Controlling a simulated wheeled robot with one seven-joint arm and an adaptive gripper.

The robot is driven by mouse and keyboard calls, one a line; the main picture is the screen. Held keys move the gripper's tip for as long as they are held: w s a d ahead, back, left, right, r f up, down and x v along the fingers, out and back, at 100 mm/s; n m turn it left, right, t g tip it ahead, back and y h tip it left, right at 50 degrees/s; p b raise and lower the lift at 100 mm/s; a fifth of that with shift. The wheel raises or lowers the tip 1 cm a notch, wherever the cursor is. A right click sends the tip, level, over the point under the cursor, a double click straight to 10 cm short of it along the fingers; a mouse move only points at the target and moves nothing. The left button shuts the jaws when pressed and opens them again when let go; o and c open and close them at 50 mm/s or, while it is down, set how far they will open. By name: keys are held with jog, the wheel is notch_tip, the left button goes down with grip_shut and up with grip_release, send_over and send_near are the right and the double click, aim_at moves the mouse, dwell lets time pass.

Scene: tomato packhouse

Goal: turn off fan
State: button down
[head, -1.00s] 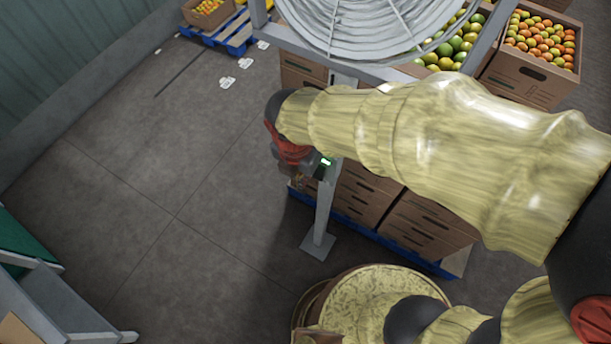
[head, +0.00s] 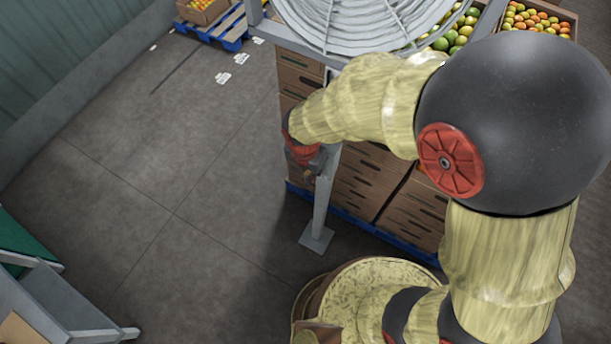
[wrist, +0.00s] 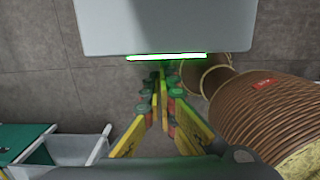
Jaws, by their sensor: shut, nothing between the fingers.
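The fan (head: 365,22) stands at the top of the head view, a round wire grille in a grey frame on a grey post (head: 321,205). In the wrist view a pale grey box (wrist: 165,25) with a lit green strip (wrist: 165,57) along its lower edge fills the top. My gripper (wrist: 160,78) is shut and empty, its yellow fingers converging just below the green strip. I cannot tell whether the tips touch the box. In the head view my gripper (head: 309,176) is beside the post, partly hidden by my wrist, and the green light is hidden there.
Stacked cardboard boxes (head: 355,190) on a blue pallet stand behind the post, with crates of tomatoes (head: 540,20) above. A grey-legged table with a green top (head: 25,240) is at lower left.

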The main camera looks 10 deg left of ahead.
jog(key=shift+w+d+f+p, duration=0.1)
jog(key=shift+w+f+p, duration=0.2)
jog(key=shift+f, duration=0.35)
jog(key=shift+r+p, duration=0.75)
jog(key=shift+r, duration=0.05)
